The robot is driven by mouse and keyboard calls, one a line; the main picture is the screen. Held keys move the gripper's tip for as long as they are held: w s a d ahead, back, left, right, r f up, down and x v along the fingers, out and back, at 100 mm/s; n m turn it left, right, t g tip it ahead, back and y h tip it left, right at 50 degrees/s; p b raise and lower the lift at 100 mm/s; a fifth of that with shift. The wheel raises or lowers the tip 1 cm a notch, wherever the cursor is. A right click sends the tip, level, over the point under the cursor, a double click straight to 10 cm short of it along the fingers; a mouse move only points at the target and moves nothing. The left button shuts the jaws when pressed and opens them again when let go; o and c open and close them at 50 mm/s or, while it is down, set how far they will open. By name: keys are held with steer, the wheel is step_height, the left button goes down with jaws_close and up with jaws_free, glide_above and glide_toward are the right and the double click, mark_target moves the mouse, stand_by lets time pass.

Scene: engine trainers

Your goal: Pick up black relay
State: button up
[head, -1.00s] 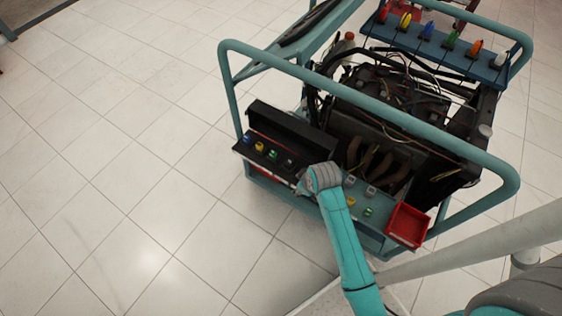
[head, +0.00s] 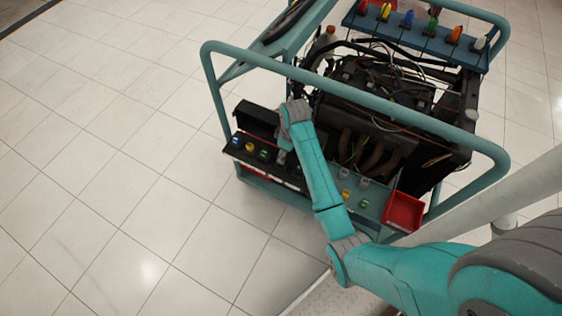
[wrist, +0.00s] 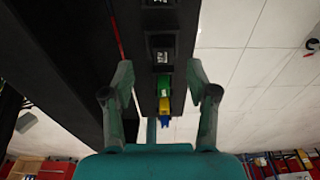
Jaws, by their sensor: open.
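In the wrist view, a black relay (wrist: 161,48) with a pale label sits in a narrow dark tray, just beyond my fingertips and roughly centred between them. A second black relay (wrist: 158,3) is cut off at the top edge. My gripper (wrist: 159,70) is open and empty, one finger on each side of the tray. In the head view my gripper (head: 283,157) is low over the right part of the relay row, and my wrist hides the black relays there.
Green (head: 264,154), yellow (head: 249,148) and blue (head: 237,140) relays stand in the same row. The open black lid (head: 257,117) rises behind them. A teal frame rail (head: 350,88) crosses near my arm. A red bin (head: 404,211) is at right.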

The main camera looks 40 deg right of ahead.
steer(key=shift+w+a+f, duration=0.15)
steer(key=shift+f, duration=0.8)
steer(key=shift+w+a+f, duration=0.1)
steer(key=shift+w+f, duration=0.1)
steer(key=shift+f, duration=0.75)
steer(key=shift+w+a+f, duration=0.15)
steer(key=shift+f, duration=0.8)
steer(key=shift+c, duration=0.2)
jaws_close()
